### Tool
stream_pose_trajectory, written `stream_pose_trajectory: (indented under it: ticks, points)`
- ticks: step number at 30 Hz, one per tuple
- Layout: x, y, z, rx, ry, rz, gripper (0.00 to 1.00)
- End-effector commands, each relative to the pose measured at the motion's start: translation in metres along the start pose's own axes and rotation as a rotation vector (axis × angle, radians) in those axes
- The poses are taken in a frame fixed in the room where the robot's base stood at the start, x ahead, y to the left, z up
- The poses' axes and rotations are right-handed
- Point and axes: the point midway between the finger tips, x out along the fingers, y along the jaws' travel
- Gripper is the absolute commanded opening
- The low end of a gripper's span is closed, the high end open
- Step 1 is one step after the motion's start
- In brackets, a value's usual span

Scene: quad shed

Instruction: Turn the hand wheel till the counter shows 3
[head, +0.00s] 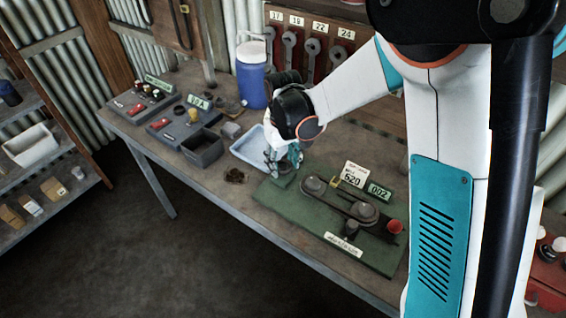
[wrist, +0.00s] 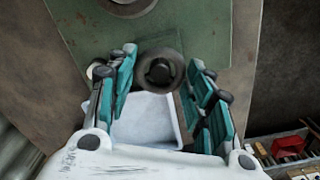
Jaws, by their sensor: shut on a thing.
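The green board (head: 285,203) on the bench carries the counter (head: 379,193), a small green display that reads 002. My gripper (head: 284,166) is over the board's left end, pointing down. In the wrist view the hand wheel (wrist: 160,68), a dark round part with a black hub, is between the fingertips of my gripper (wrist: 161,60), one finger on each side. My gripper is shut on it. In the head view the gripper mostly hides the wheel. The exact finger contact is hard to see.
Grey pulleys (head: 364,212) joined by a belt and a red knob (head: 395,227) are on the board's right part. A white card (head: 353,176) reads 520. A pale blue tray (head: 250,148), a dark bin (head: 203,148) and a blue jug (head: 251,75) stand left of the gripper.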

Motion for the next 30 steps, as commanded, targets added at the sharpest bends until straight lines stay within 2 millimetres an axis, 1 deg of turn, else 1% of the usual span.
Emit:
stream_pose_trajectory:
  ticks: [6,15,21,30]
  points:
    - [0.0009,-0.0003,0.0004,-0.175,0.000,0.000,0.24]
    - [0.0004,-0.0003,0.0005,-0.336,-0.001,0.000,0.24]
    - [0.0001,-0.0003,0.0004,-0.385,-0.001,0.000,0.24]
    - [-0.0001,-0.0003,0.0004,-0.398,-0.001,0.000,0.24]
